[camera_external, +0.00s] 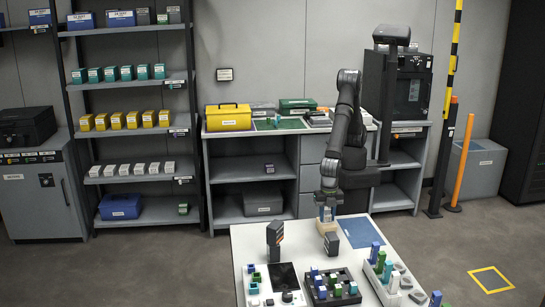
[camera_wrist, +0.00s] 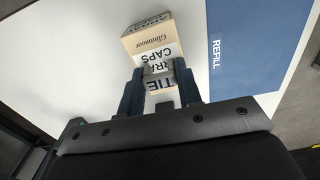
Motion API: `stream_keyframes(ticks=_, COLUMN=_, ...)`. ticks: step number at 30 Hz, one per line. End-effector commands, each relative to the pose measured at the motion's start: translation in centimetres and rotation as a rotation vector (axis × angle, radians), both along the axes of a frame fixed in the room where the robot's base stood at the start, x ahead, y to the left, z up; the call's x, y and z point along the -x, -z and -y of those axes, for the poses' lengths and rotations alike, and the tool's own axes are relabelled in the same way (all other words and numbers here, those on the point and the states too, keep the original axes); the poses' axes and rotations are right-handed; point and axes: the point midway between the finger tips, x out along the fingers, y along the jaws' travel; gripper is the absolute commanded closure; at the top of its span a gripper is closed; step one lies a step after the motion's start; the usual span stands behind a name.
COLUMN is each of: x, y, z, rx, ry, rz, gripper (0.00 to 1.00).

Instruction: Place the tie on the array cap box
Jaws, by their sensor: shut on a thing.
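My gripper (camera_external: 327,204) points down over the back of the white table. In the wrist view its two dark fingers (camera_wrist: 160,88) are shut on a small box, the tie (camera_wrist: 158,84), whose white label reads "TIE". The array cap box (camera_wrist: 147,38) is cream, with "CAPS" and "Glimmost" on it, and lies just beyond the fingertips. In the external view this cream box (camera_external: 326,229) stands on the table directly below my gripper. The tie overlaps the box in the wrist view; I cannot tell whether they touch. The fingers hide part of the tie.
A blue mat marked "REFILL" (camera_wrist: 240,50) lies beside the cream box. Dark upright blocks (camera_external: 331,245) stand close in front of it. Racks of coloured boxes (camera_external: 335,285) and a dark device (camera_external: 285,278) fill the table's front. The table's back left is clear.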

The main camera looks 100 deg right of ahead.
Motion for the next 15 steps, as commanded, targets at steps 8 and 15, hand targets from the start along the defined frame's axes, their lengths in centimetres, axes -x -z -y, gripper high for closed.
stream_keyframes(ticks=8, x=0.0, y=0.28, z=0.01, rx=0.0, ry=0.0, rz=0.0, gripper=0.46)
stream_keyframes(ticks=15, x=0.0, y=0.25, z=0.01, rx=0.0, ry=0.0, rz=0.0, gripper=0.46)
